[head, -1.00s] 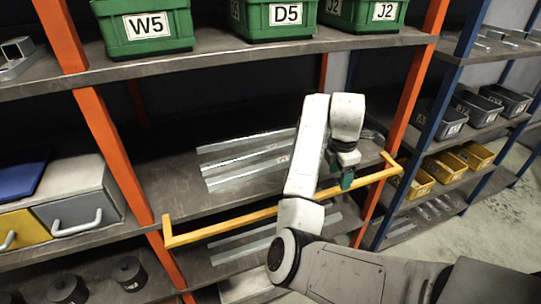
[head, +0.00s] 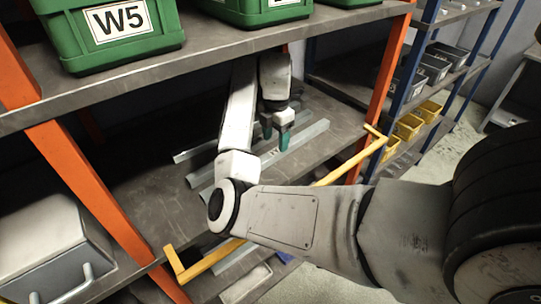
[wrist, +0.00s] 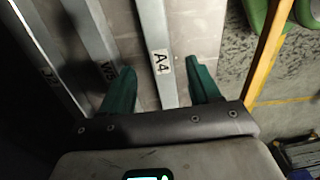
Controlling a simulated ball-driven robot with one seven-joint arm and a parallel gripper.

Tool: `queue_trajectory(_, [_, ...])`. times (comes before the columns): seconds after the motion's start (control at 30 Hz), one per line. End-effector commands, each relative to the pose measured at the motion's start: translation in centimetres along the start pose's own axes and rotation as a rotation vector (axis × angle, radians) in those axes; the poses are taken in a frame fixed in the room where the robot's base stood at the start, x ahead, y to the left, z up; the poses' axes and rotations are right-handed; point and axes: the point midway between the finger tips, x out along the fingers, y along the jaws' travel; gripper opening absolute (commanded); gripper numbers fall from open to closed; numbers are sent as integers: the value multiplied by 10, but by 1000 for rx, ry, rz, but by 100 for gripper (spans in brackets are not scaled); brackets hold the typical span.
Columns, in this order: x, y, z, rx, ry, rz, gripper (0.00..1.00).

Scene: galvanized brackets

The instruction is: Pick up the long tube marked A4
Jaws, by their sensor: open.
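The long grey tube marked A4 (wrist: 152,30) runs between my gripper's fingers in the wrist view, with its white label facing the camera. My gripper (wrist: 160,67) is open, one green finger on each side of the tube. I cannot tell how far above the tube the fingertips are. In the head view my gripper (head: 275,132) points down over the shelf, at the tube nearest the yellow bar (head: 305,137). My arm hides part of the tubes there.
Two more labelled tubes lie left of A4, a middle one (wrist: 92,45) and a far-left one (wrist: 40,62). A yellow bar (head: 345,163) runs along the shelf's front. An upper shelf with green bins (head: 115,35) is above. Orange posts (head: 100,195) flank the bay.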

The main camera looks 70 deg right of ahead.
Motion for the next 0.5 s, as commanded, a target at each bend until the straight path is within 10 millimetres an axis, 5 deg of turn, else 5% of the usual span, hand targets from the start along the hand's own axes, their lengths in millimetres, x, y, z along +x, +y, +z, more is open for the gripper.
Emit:
queue_trajectory(0.3, [40,-2,-5,-1,1,-1,62])
queue_trajectory(0.5, [50,-1,-5,-1,-1,1,62])
